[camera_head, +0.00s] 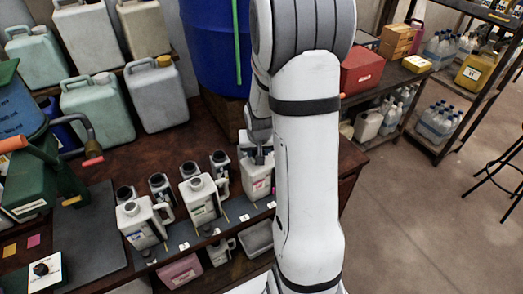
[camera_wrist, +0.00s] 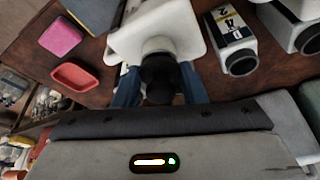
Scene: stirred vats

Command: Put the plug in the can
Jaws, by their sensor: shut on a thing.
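In the wrist view, my gripper (camera_wrist: 160,90) has its two blue fingers closed on a dark round plug (camera_wrist: 160,72). The plug lies in line with the neck of a white can (camera_wrist: 190,28) and covers part of it. I cannot tell whether the plug is seated in the neck or just above it. In the head view, my gripper (camera_head: 260,156) is at the top of the rightmost white can (camera_head: 257,183). The plug is hard to make out there, and my arm partly hides that area.
Two more white cans (camera_head: 142,228) (camera_head: 205,208) stand left on the dark bench (camera_head: 110,165), with smaller dark-topped containers behind. A labelled white container (camera_wrist: 232,40) is close by in the wrist view. Large jugs (camera_head: 97,107) and a blue barrel (camera_head: 212,50) stand at the back.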

